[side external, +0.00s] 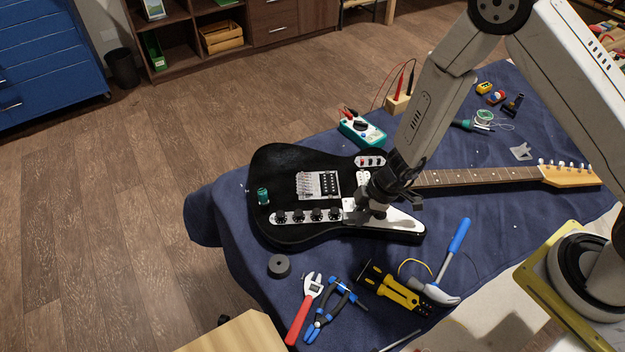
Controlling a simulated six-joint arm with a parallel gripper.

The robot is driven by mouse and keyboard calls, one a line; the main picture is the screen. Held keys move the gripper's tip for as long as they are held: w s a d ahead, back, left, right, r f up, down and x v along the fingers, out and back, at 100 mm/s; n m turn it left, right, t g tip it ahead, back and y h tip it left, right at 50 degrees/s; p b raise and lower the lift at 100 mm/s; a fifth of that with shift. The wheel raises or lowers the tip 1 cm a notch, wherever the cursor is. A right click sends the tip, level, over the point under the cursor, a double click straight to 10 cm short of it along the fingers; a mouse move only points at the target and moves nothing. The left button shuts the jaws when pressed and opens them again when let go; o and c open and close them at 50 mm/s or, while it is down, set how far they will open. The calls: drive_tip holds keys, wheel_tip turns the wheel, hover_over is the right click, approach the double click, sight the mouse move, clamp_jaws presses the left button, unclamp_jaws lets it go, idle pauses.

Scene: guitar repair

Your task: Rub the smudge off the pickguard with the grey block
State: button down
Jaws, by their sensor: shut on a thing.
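A black electric guitar (277,169) lies flat on a blue cloth, its neck pointing right. The white pickguard (408,230) covers the lower right part of its body, and a greyish smudge (405,223) shows on it. My gripper (374,212) points down over the left part of the pickguard, left of the smudge. It is shut on a small grey block, which is mostly hidden by the jaws. I cannot tell whether the block touches the pickguard.
Black knobs (317,214) and a small green cylinder (263,196) stand on the guitar left of my gripper. A multimeter (362,130) is behind. A hammer (453,250), a yellow tool (393,289), pliers (333,305), a red wrench (304,308) and a tape roll (279,266) lie in front.

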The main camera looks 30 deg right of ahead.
drive_tip(key=shift+s+d, duration=0.2)
drive_tip(key=shift+d, duration=0.15)
drive_tip(key=shift+w+a, duration=0.15)
drive_tip(key=shift+a, duration=0.1)
idle(1.1)
drive_tip(key=shift+d, duration=0.25)
drive_tip(key=shift+r, duration=0.15)
drive_tip(key=shift+r, duration=3.9)
